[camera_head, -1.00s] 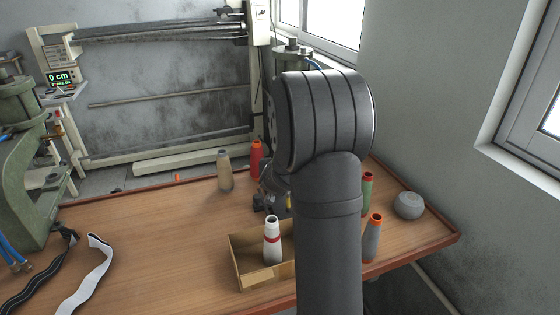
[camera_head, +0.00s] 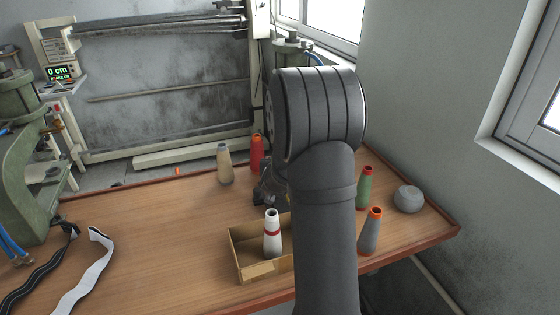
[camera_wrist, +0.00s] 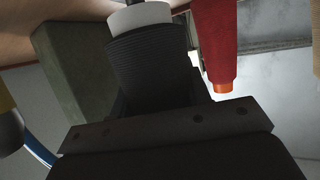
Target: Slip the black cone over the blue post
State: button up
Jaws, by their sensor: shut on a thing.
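In the wrist view, a ribbed black cone (camera_wrist: 150,65) with a white end (camera_wrist: 140,16) stands between the jaws of my gripper (camera_wrist: 163,105). The gripper is shut on the cone. A dark rod shows just beyond the white end; I cannot tell whether it enters the cone. In the head view, part of my gripper (camera_head: 268,190) shows left of my arm, and the arm hides the black cone. I cannot make out the blue post in either view.
A red cone (camera_head: 257,152) and a tan cone (camera_head: 224,165) stand behind my gripper. A white cone (camera_head: 272,235) stands in an open box (camera_head: 257,272). A green cone (camera_head: 365,188), a grey cone (camera_head: 370,235) and a grey ball (camera_head: 408,199) are right of my arm.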

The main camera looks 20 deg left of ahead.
jog(key=shift+f, duration=1.15)
jog(key=o, duration=1.1)
jog(key=shift+o, duration=0.2)
